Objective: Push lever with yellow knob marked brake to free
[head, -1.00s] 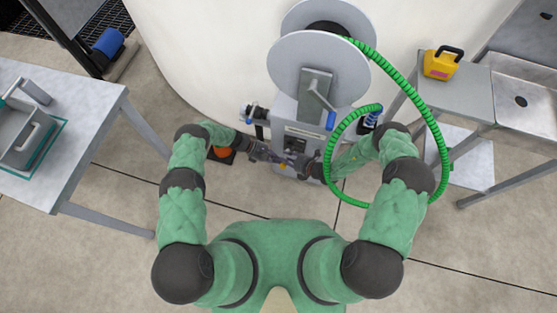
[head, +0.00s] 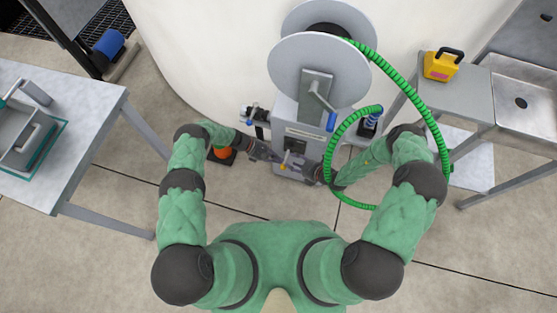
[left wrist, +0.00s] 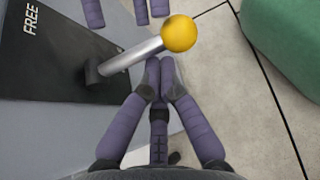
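The brake lever is a bright metal rod (left wrist: 132,56) with a round yellow knob (left wrist: 179,33), on a black plate (left wrist: 55,60) marked FREE in the left wrist view. The knob also shows in the head view (head: 283,167), low on the reel stand's front. My left gripper (left wrist: 159,72) has its purple fingers drawn together, just beside the rod below the knob; I cannot tell whether they touch it. Nothing shows held in it. My right gripper (head: 304,167) is right of the lever in the head view. Its separated purple fingertips show at the left wrist view's top edge (left wrist: 125,22).
The hose reel (head: 305,65) stands above the lever, and its green hose (head: 440,150) loops around my right forearm. A crank handle (head: 320,97) juts from the stand. An orange object (head: 222,153) lies near my left wrist. Tables flank both sides.

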